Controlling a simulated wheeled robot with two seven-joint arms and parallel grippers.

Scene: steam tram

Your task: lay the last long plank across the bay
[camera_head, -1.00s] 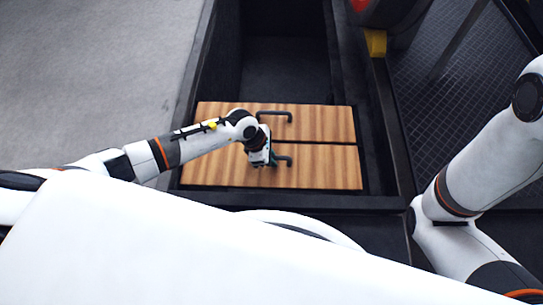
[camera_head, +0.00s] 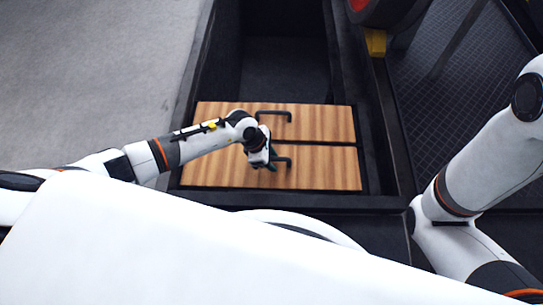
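Two striped wooden planks lie side by side across the dark bay (camera_head: 180,120), with a thin dark gap between them. The far plank (camera_head: 325,122) has a black bar handle (camera_head: 275,113) on top. The near plank (camera_head: 325,170) has a similar handle (camera_head: 284,160), partly hidden by my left gripper. My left gripper (camera_head: 266,165) points down at the left end of this handle. Its fingers are small and dark, so I cannot tell whether they are closed on it. My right gripper is out of view; only my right arm shows at the right.
The far part of the bay (camera_head: 285,65) is uncovered, with a dark floor and walls. A yellow block (camera_head: 376,43) and a red and dark round part (camera_head: 385,8) sit at the top right. A dark mesh floor (camera_head: 430,75) lies right of the bay. Grey ground (camera_head: 90,80) is clear at left.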

